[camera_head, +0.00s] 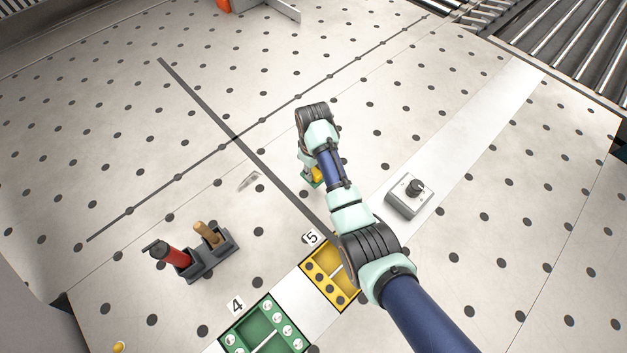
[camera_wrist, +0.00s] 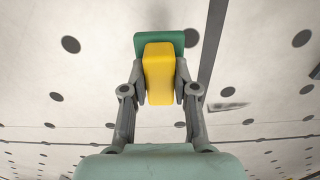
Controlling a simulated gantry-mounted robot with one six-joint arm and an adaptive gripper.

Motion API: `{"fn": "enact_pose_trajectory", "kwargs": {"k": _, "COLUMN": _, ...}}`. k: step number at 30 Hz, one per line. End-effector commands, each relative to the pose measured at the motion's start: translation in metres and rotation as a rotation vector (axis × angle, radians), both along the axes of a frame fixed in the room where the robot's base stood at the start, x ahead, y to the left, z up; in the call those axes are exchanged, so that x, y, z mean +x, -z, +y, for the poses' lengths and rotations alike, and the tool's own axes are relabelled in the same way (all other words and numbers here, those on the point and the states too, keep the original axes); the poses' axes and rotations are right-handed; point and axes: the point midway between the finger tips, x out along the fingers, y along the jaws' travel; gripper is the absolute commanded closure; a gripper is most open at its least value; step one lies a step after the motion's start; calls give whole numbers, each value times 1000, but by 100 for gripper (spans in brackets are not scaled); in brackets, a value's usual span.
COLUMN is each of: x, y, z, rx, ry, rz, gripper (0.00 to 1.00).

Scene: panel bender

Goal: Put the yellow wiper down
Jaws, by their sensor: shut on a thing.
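The yellow wiper (camera_wrist: 159,75) sits upright in the wrist view between my two fingers, with a green plate (camera_wrist: 176,38) at its far end. My gripper (camera_wrist: 160,92) is shut on its yellow part from both sides. In the head view, a small bit of the yellow wiper (camera_head: 317,174) shows beside my arm, over the perforated table near the dark strip. My fingers are mostly hidden there by my wrist. I cannot tell whether the green plate touches the table.
A yellow tray (camera_head: 313,285) marked 5 and a green tray (camera_head: 240,330) marked 4 lie at the front. A grey box with a black knob (camera_head: 408,198) stands right of my arm. A holder with red- and wood-handled tools (camera_head: 208,262) stands left. A small metal piece (camera_head: 249,181) lies nearby.

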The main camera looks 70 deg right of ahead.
Motion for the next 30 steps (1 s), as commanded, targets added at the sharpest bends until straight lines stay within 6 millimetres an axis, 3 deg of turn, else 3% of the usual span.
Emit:
{"fn": "enact_pose_trajectory", "kwargs": {"k": 7, "x": 0, "y": 16, "z": 0, "rx": 0, "ry": 0, "rz": 1, "gripper": 100}}
{"fn": "enact_pose_trajectory", "kwargs": {"k": 13, "x": 0, "y": 49, "z": 0, "rx": 1, "ry": 0, "rz": 0, "gripper": 100}}
{"fn": "enact_pose_trajectory", "kwargs": {"k": 25, "x": 0, "y": 56, "z": 0, "rx": 0, "ry": 0, "rz": -1, "gripper": 100}}
{"fn": "enact_pose_trajectory", "kwargs": {"k": 26, "x": 0, "y": 56, "z": 0, "rx": 0, "ry": 0, "rz": -1, "gripper": 69}}
{"fn": "enact_pose_trajectory", "kwargs": {"k": 30, "x": 0, "y": 55, "z": 0, "rx": 0, "ry": 0, "rz": -1, "gripper": 47}}
